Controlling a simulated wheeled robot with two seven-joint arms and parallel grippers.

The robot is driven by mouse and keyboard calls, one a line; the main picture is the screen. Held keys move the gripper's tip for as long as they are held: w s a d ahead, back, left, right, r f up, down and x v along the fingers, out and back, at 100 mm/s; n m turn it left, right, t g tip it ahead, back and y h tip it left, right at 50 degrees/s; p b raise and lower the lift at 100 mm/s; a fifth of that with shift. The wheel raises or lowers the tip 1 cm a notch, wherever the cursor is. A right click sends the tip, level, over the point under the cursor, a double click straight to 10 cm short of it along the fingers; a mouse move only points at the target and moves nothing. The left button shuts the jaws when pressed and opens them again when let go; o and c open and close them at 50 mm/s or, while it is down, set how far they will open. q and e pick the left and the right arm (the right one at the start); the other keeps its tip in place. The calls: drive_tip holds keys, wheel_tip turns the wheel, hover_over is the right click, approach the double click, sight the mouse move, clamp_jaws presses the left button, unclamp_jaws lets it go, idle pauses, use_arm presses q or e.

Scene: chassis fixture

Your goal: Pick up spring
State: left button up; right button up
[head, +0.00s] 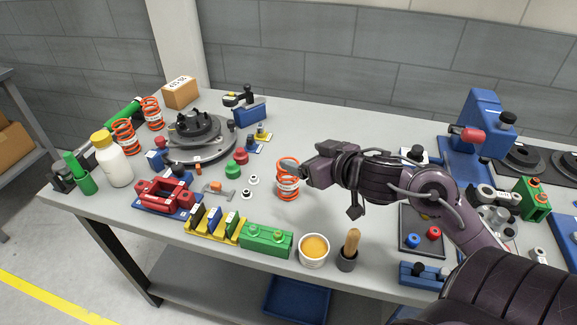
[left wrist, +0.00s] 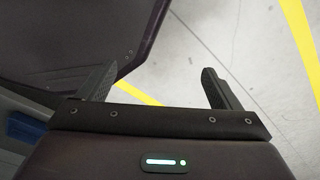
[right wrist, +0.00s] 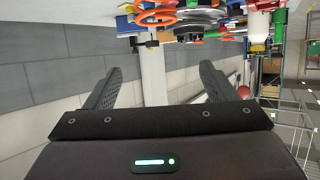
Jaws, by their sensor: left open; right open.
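An orange coil spring (head: 288,186) stands upright near the middle of the table in the head view. Two more orange springs stand at the far left, one (head: 124,138) by the white bottle and one (head: 152,115) behind it. My right gripper (head: 301,169) is open at the upper right of the middle spring; whether it touches is unclear. In the right wrist view, its jaws (right wrist: 160,72) are empty, and an orange ring (right wrist: 155,18), probably a spring's top, shows beyond the fingertips. My left gripper (left wrist: 158,82) is open and empty above the floor, outside the head view.
Left of the middle spring are green and red knobs (head: 236,162) and a round dark hub (head: 193,130). A yellow rack (head: 208,230), green block (head: 266,240), cup (head: 314,250) and brush (head: 349,248) line the front edge. Bare tabletop lies behind the middle spring.

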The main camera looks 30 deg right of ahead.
sight(294, 177)
wheel_tip(294, 177, down, 8)
drive_tip(key=b, duration=0.3)
drive_tip(key=shift+f, duration=0.2)
drive_tip(key=shift+w+r, duration=0.1)
drive_tip(key=shift+w, duration=0.4)
drive_tip(key=shift+x, duration=0.9)
drive_tip(key=x, duration=0.5)
drive_tip(key=shift+d, duration=0.1)
use_arm(q)
drive_tip(key=f, duration=0.3)
drive_tip(key=shift+s+f, duration=0.2)
drive_tip(key=shift+s, duration=0.05)
use_arm(e)
drive_tip(key=shift+s, duration=0.1)
drive_tip(key=shift+c, duration=0.2)
drive_tip(key=c, duration=1.2)
use_arm(q)
drive_tip(key=shift+s+a, duration=0.1)
use_arm(e)
drive_tip(key=shift+r, duration=0.1)
drive_tip(key=shift+c, duration=0.3)
